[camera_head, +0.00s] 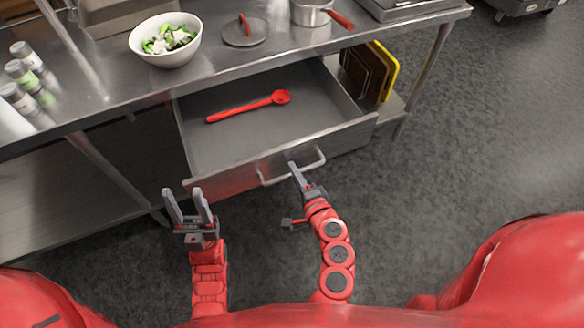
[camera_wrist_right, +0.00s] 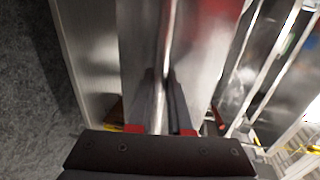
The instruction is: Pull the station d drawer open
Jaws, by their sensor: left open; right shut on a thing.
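The drawer (camera_head: 232,146) under the steel counter stands well open in the head view. A red spoon (camera_head: 250,107) lies inside it. A pale bar handle (camera_head: 292,172) runs across the drawer's front. My right gripper (camera_head: 297,170) is shut on the handle. In the right wrist view the handle (camera_wrist_right: 168,50) passes between the fingers of the right gripper (camera_wrist_right: 163,88), with the drawer front (camera_wrist_right: 205,45) behind it. My left gripper (camera_head: 187,205) is open and empty, in front of the drawer's left corner and apart from it.
On the counter (camera_head: 100,105) stand a white bowl of salad (camera_head: 165,40), a lid (camera_head: 245,31), a pot (camera_head: 311,11) and several jars (camera_head: 24,72). Boards, one yellow (camera_head: 388,70), stand on the lower shelf right of the drawer. The floor (camera_head: 460,150) to the right is clear.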

